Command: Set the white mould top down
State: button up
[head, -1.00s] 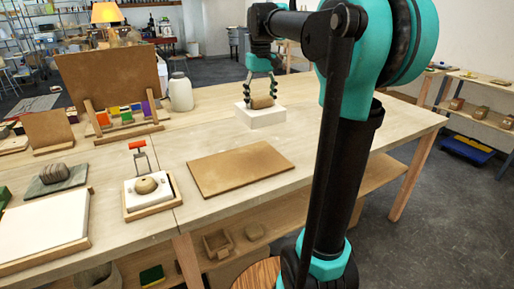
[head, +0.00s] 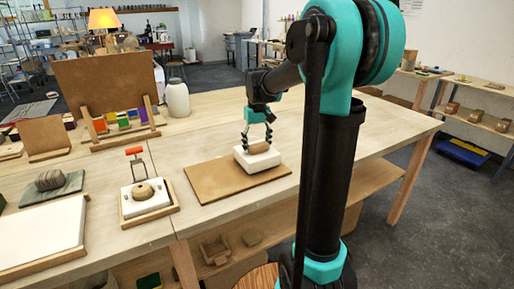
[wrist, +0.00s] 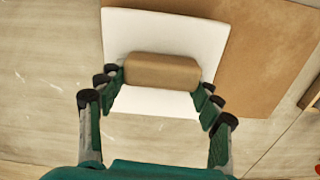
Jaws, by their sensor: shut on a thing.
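The white mould top (head: 259,163) is a flat white block with a brown rounded grip on top. In the head view it is over the far right part of the brown board (head: 210,185). I cannot tell whether it touches the board. My gripper (head: 257,146) is shut on the brown grip from above. In the wrist view the brown grip (wrist: 162,71) lies between my fingers, and the white block (wrist: 165,28) overlaps the board (wrist: 265,70) at right while its left part is beyond the board, over bare table.
A wooden tray (head: 150,215) with a white mould half and a brown lump (head: 144,193) stands left of the board. A white jar (head: 177,98) and a brown panel on a stand (head: 108,85) are behind. The table's right side is clear.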

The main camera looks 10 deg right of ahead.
jog(key=shift+f, duration=0.45)
jog(key=o, duration=1.8)
jog(key=shift+f, duration=0.1)
notch_tip(320, 180, up, 12)
jog(key=shift+r, duration=0.15)
